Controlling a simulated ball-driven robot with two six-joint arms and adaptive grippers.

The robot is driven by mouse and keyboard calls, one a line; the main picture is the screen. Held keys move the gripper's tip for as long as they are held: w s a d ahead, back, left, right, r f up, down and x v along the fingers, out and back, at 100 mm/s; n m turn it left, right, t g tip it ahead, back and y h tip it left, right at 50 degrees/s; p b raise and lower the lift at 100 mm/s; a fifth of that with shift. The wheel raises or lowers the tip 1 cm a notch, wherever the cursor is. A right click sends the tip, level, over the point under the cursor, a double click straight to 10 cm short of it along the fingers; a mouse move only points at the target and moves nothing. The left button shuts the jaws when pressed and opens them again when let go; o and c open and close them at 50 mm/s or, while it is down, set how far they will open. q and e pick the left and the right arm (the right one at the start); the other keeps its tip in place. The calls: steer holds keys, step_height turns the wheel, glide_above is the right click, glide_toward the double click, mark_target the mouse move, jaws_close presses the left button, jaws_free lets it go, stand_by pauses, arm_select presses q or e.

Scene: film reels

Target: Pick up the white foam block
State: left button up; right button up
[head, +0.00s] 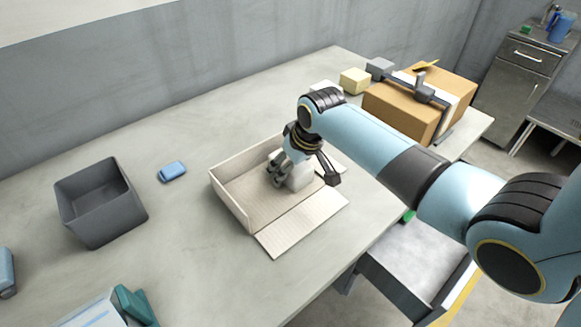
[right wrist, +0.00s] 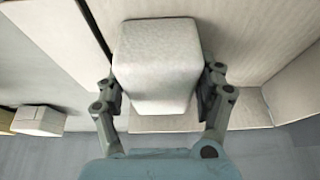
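The white foam block (right wrist: 158,62) fills the middle of the right wrist view, between the two fingers of my right gripper (right wrist: 160,92). Both finger pads appear to touch its sides, one on each side. In the head view the block (head: 300,177) is partly hidden behind my right gripper (head: 280,172), which reaches down inside the open cardboard box (head: 229,206). I cannot tell whether the block rests on the box floor or is slightly raised. My left gripper is not in view.
The box's front flap (head: 300,224) lies folded out on the table. A grey bin (head: 100,222) and a blue block (head: 172,171) are to the left. A taped brown carton (head: 400,104), a yellow block (head: 354,80) and a grey block (head: 379,68) stand at the back right.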

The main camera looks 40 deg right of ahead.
steer(key=c, duration=0.7)
steer(key=shift+r, duration=0.1)
